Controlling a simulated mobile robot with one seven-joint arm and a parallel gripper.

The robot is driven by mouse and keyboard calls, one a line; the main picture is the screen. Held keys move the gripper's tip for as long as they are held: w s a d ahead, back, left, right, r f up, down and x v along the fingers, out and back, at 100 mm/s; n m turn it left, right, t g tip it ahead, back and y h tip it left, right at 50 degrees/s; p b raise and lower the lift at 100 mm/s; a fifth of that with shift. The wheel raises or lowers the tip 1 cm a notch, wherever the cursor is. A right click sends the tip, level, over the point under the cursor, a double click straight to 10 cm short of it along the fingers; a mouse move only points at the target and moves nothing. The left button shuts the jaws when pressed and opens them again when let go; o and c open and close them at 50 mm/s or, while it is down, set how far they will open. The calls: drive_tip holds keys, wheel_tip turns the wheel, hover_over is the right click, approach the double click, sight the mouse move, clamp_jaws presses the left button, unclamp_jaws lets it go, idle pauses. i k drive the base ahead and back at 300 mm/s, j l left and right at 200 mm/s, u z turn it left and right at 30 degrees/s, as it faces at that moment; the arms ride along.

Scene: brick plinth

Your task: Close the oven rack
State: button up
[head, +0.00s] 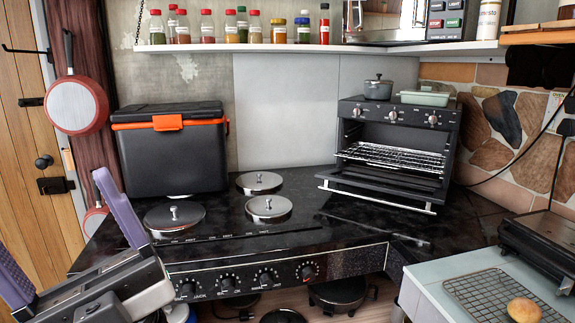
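A small black oven (398,116) stands on the dark counter at right of centre, with its door (380,188) folded down and open. The wire oven rack (395,157) lies level inside, above the open door. Its front edge reaches the oven mouth and seems to stick out a little; I cannot tell exactly how far. My gripper (58,212) is at the lower left, its two purple fingers wide apart with nothing between them. It is well away from the oven and the rack.
A black cooler box (169,150) and several lidded burners (269,207) stand left of the oven. A small pot (378,89) and a green dish (425,98) sit on top of it. A grill (540,245) and a cooling rack (490,298) with a bun are at right.

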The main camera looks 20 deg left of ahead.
sight(391, 155)
drive_tip(key=i+j+u, duration=0.2)
drive_tip(key=i, duration=0.3)
drive_tip(key=i+j+u, duration=0.2)
drive_tip(key=i+j, duration=0.15)
drive_tip(key=i, duration=0.2)
drive_tip(key=i+j+u, duration=0.25)
drive_tip(key=i, duration=0.3)
drive_tip(key=l, duration=0.15)
